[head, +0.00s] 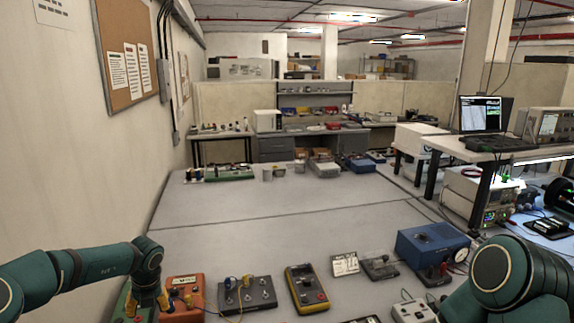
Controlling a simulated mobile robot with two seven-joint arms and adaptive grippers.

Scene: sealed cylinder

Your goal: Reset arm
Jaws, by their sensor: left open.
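My left arm comes in from the left edge and bends down at a dark green joint. Below that joint my left gripper (147,299) points down, small and partly hidden by the arm, with its fingers apart. It is over the front left of the bench, close to an orange instrument box (187,292) and a green box. I see nothing held between its fingers. At the lower right a large dark green joint of my right arm shows, and the right gripper is out of the picture. No sealed cylinder can be made out.
Along the front of the grey bench (270,222) stand a dark terminal box (247,294), a yellow meter (306,288) and a blue box (432,250). A green board (229,172) lies at the back. The bench middle is clear. A wall with a corkboard (133,50) borders the left.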

